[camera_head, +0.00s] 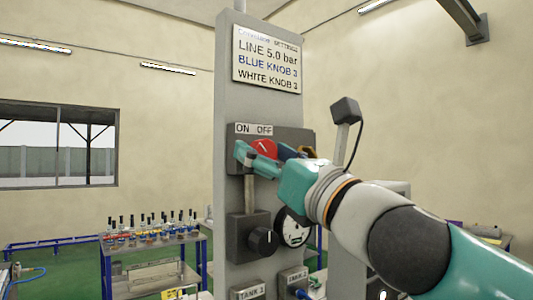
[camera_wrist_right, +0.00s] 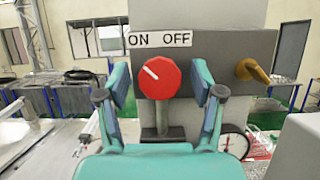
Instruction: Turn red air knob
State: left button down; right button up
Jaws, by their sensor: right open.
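The red air knob (camera_head: 264,147) is on the grey box of the column, under the ON and OFF labels (camera_head: 254,129). It shows whole in the right wrist view (camera_wrist_right: 157,78), a red disc whose white line points up and left, toward ON. My right gripper (camera_head: 258,157) is open in front of the box. In the right wrist view its two fingers (camera_wrist_right: 163,88) stand left and right of the knob with gaps to both sides. Whether the fingertips reach the knob's depth is hard to tell. My left gripper is not in view.
A brass handle (camera_wrist_right: 254,72) sticks out at the box's right. Below are a black knob (camera_head: 263,240) and a round gauge (camera_head: 294,228). A sign (camera_head: 267,60) hangs above. A blue-framed table (camera_head: 152,254) with several bottles stands at the left.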

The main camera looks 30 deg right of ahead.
jog(key=c, duration=1.1)
jog(key=shift+c, duration=0.2)
